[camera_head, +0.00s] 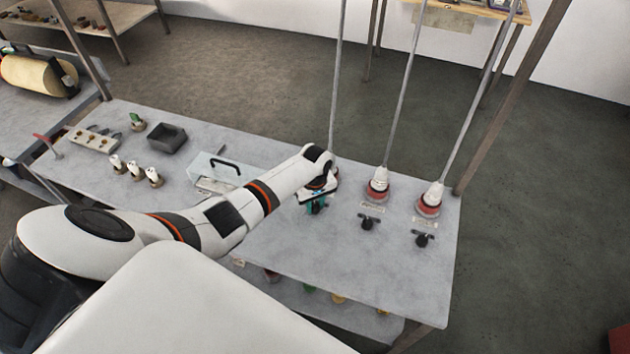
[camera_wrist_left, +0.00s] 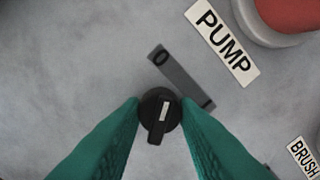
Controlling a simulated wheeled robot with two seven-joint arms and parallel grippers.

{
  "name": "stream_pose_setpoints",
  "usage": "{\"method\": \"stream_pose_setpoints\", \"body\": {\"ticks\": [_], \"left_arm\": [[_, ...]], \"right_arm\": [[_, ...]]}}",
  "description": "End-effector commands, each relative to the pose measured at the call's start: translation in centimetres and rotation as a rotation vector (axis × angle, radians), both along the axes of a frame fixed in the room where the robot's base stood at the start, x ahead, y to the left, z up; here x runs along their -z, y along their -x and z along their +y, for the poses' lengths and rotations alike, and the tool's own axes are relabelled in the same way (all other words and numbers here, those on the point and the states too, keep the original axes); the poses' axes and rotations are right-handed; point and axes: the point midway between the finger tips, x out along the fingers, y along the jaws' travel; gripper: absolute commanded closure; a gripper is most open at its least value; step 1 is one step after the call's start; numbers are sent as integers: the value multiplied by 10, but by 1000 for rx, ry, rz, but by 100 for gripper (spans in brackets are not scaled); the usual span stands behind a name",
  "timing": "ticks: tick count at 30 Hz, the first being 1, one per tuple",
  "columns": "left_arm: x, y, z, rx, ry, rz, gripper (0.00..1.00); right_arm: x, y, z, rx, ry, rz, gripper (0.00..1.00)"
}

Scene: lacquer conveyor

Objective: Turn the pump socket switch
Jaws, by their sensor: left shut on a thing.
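The black pump switch knob (camera_wrist_left: 157,128) sits beside a grey plate (camera_wrist_left: 182,78) marked 0 at one end, below the white PUMP label (camera_wrist_left: 222,42). The knob has a white mark on its upper part, and its grip bar points down and slightly left in the left wrist view. My left gripper (camera_wrist_left: 160,106) has its two green fingers shut on the sides of the knob. In the head view the left gripper (camera_head: 316,206) is over the table's right half, and it mostly hides the knob. The red pump socket (camera_wrist_left: 288,12) is partly in view. My right gripper is not in view.
Two more red sockets, one middle (camera_head: 377,190) and one right (camera_head: 430,200), have upright pipes and black switches (camera_head: 369,223) (camera_head: 423,240) in front. A BRUSH label (camera_wrist_left: 303,157) is at lower right. A clear box with a black handle (camera_head: 222,163) stands left of my wrist.

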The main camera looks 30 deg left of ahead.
Motion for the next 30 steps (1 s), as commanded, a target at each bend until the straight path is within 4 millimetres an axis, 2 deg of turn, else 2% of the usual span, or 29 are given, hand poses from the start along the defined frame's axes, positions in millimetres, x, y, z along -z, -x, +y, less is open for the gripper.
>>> {"method": "stream_pose_setpoints", "body": {"ticks": [5,6,9,20,23,30], "left_arm": [[-2,-2,1,-2,-1,-4,95],[-2,-2,1,-2,-1,-4,67],[-1,-1,1,-2,0,-4,51],[-4,-1,0,0,0,-2,50],[-14,-1,0,1,0,-4,50],[-61,-2,1,1,0,-7,50]], "right_arm": [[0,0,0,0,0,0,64],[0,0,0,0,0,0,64],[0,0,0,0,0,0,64],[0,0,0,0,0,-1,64],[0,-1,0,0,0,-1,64],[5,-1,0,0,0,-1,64]]}}
